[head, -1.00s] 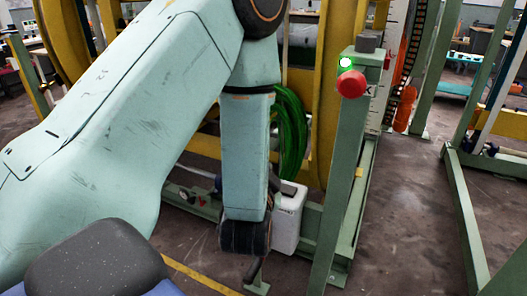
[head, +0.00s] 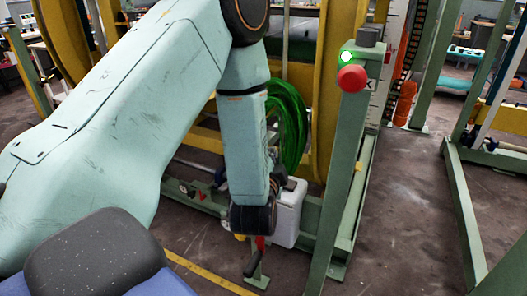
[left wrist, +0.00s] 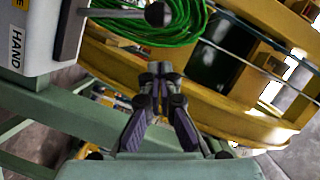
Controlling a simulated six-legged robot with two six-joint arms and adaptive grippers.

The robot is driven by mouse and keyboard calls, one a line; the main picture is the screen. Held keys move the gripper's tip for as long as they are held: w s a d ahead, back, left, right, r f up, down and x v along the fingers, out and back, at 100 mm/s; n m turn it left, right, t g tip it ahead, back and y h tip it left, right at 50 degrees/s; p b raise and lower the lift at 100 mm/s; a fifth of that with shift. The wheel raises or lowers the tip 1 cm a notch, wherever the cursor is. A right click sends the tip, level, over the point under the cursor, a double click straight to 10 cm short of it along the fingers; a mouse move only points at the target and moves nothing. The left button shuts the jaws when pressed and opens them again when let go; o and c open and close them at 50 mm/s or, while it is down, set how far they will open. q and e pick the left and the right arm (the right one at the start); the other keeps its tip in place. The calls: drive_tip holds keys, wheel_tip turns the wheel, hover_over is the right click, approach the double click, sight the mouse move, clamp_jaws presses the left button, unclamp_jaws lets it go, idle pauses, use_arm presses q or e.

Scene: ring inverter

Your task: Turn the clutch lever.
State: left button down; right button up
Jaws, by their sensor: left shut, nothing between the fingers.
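A white box (left wrist: 35,35) marked HAND stands at the upper left of the left wrist view. A grey lever (left wrist: 115,13) with a dark round knob (left wrist: 158,14) sticks out to the right from beside it. My left gripper (left wrist: 161,70) is shut and empty, its fingertips below the knob in the picture and apparently apart from it. In the head view a white box (head: 288,215) shows partly behind my left wrist; that gripper's fingers are hidden there. My right gripper is not in view.
A green post (head: 345,170) with a red button (head: 351,78) and lit green lamp (head: 346,57) stands right of my left arm. Green cable (head: 290,125) hangs behind. A red-and-dark handle (head: 253,262) shows below my wrist. Floor at right is partly open.

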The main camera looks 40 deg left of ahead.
use_arm(q)
drive_tip(key=shift+w+a+f+b, duration=0.1)
drive_tip(key=shift+w+a+f, duration=0.2)
drive_tip(key=shift+w+a, duration=0.35)
drive_tip(key=shift+w+a+f+b, duration=0.15)
drive_tip(key=shift+w+a+f, duration=0.2)
drive_tip(key=shift+a, duration=0.55)
drive_tip(key=shift+w+a+f+b, duration=0.1)
drive_tip(key=shift+w+a+f, duration=0.3)
drive_tip(key=shift+a, duration=0.35)
drive_tip(key=shift+r, duration=0.1)
drive_tip(key=a+p, duration=0.1)
drive_tip(key=p, duration=0.1)
drive_tip(key=a+n+p, duration=0.1)
drive_tip(key=p, duration=0.1)
drive_tip(key=shift+s+n, duration=0.25)
drive_tip(key=shift+n, duration=0.05)
drive_tip(key=shift+p, duration=0.3)
